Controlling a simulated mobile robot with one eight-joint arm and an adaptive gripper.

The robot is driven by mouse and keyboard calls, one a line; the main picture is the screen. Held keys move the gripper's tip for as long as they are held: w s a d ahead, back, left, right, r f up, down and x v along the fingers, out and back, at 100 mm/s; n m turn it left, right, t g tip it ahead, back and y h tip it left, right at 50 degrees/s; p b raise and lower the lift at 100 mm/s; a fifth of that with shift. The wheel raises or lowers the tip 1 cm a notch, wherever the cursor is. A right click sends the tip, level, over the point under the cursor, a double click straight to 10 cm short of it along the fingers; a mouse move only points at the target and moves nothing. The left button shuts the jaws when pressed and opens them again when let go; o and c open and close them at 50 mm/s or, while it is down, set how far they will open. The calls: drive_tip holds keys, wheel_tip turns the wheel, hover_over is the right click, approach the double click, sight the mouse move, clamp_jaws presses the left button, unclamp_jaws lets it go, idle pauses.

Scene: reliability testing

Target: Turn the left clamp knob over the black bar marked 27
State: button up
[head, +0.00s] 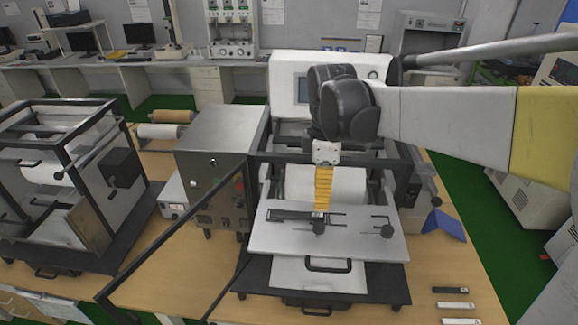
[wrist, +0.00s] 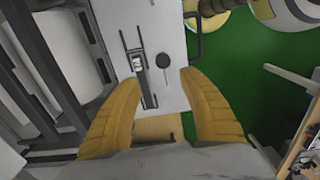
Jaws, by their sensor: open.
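The left clamp knob (head: 319,228), a small dark round knob, stands on the pale plate (head: 275,240) just in front of the right end of the black bar (head: 288,215). The knob (wrist: 163,60) and bar (wrist: 150,99) also show in the wrist view; a small white label is on the bar, too small to read. My gripper (head: 322,208) points down over the bar's right end, close to the knob. In the wrist view my gripper (wrist: 158,76) has its yellow fingers wide apart and empty, with bar and knob between them. Contact cannot be told.
The right clamp knob (head: 387,232) stands on the same plate. A black handle (head: 328,264) is at the plate's front. Several loose bars (head: 455,305) lie at the table's front right. A dark frame (head: 262,150) and grey control box (head: 215,165) stand left.

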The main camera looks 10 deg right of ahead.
sight(319, 225)
drive_tip(key=f, duration=1)
drive_tip(key=shift+s+f, duration=0.25)
drive_tip(key=shift+s, duration=0.15)
clamp_jaws()
